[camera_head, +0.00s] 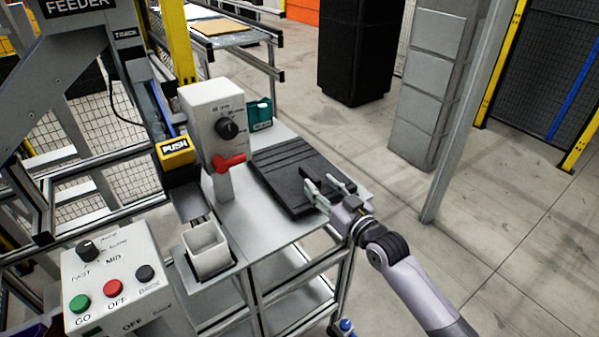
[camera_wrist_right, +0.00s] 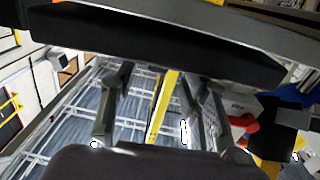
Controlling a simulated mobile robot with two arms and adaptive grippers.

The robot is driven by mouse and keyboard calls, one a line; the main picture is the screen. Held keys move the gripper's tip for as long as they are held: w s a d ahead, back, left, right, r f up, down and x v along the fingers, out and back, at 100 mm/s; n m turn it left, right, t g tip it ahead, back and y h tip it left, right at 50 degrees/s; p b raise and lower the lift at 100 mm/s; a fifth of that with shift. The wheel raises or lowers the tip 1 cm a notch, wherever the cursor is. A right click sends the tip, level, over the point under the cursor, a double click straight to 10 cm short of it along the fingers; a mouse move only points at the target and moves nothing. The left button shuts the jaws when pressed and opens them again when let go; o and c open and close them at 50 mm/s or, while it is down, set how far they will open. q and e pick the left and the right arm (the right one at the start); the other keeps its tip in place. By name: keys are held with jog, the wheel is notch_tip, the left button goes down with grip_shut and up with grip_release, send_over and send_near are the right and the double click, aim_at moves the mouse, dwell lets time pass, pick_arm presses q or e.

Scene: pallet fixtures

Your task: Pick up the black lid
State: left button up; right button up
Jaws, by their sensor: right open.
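The black lid (camera_head: 290,165) is a flat, dark, ridged slab lying on the grey table beside the white control box. My right gripper (camera_head: 322,184) is open at the lid's right edge, and its fingers overlap that edge in the head view. In the right wrist view, a wide black edge (camera_wrist_right: 160,52), likely the lid's, crosses above the spread fingers of my right gripper (camera_wrist_right: 155,90). I cannot tell whether the fingers touch the lid. My left gripper is not in view.
A white control box (camera_head: 213,115) with a red handle (camera_head: 229,162) stands left of the lid. A teal holder (camera_head: 260,114) is behind it. A white square cup (camera_head: 207,248) sits at the table's front left. A button panel (camera_head: 110,280) is at lower left. Open floor lies right.

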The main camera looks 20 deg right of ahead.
aim_at(310, 172)
jog(key=shift+p+x, duration=0.5)
jog(key=shift+x, duration=2.5)
jog(key=shift+d, duration=0.1)
jog(key=shift+r, duration=0.1)
jog(key=shift+c, duration=0.3)
grip_shut()
jog(key=shift+r, duration=0.1)
